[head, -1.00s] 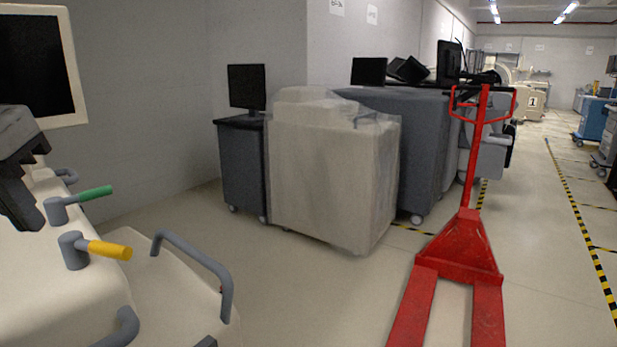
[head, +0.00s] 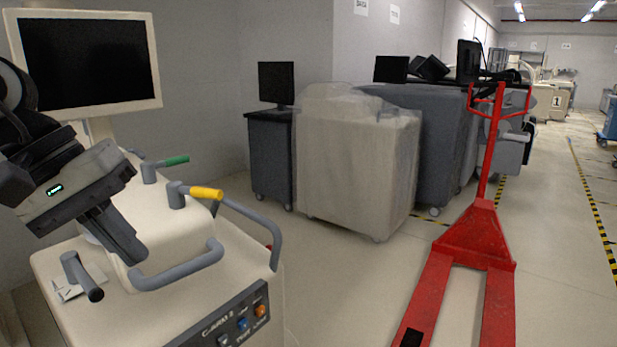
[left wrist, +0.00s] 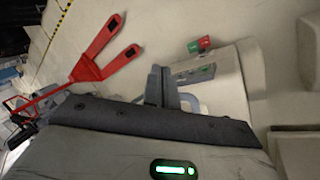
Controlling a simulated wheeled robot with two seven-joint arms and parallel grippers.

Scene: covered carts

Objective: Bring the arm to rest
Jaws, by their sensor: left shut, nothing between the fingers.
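My left gripper (head: 128,248) is shut and empty. It comes in from the left, over the white machine (head: 160,236), and points down and to the right. In the left wrist view its dark fingers (left wrist: 163,85) are together with nothing between them, in front of part of the white machine (left wrist: 228,85). I cannot tell whether the fingers touch the machine. My right gripper is not in view.
The machine has grey rails (head: 180,275), a green handle (head: 172,162), a yellow handle (head: 206,193) and a monitor (head: 88,62). A red pallet jack (head: 478,235) stands at right. Covered carts (head: 355,175) stand behind. The floor between is clear.

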